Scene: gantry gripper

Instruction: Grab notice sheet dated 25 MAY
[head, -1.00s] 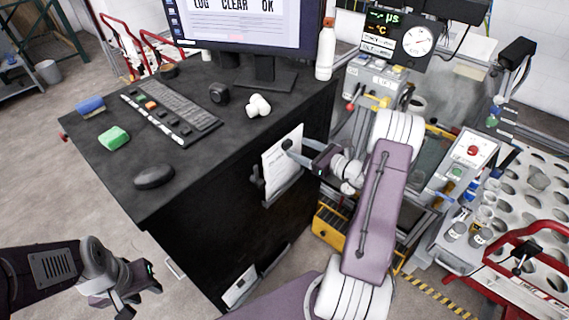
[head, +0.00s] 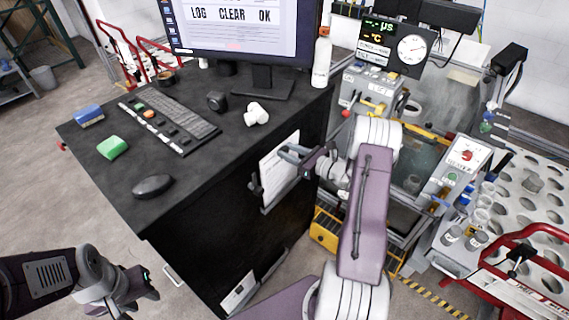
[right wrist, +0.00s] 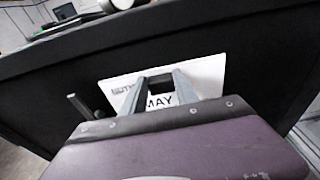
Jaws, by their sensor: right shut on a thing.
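A white notice sheet (head: 279,170) stands upright in a holder on the black side of the desk. In the right wrist view the sheet (right wrist: 207,75) shows the word MAY between the fingers; the day number is hidden or unreadable. My right gripper (head: 293,154) reaches in from the right and is shut on the sheet's upper right part. Its two grey fingers show in the right wrist view (right wrist: 165,86). The sheet is still at the holder. My left gripper (head: 138,290) hangs at the lower left, away from the desk, and its opening is unclear.
A second pale sheet (head: 240,292) sits low on the same desk side. The desk top (head: 205,165) holds a keyboard, mouse, monitor (head: 240,30) and sponges. A machine with a yellow crate and a rack with red rails (head: 530,240) stand to the right.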

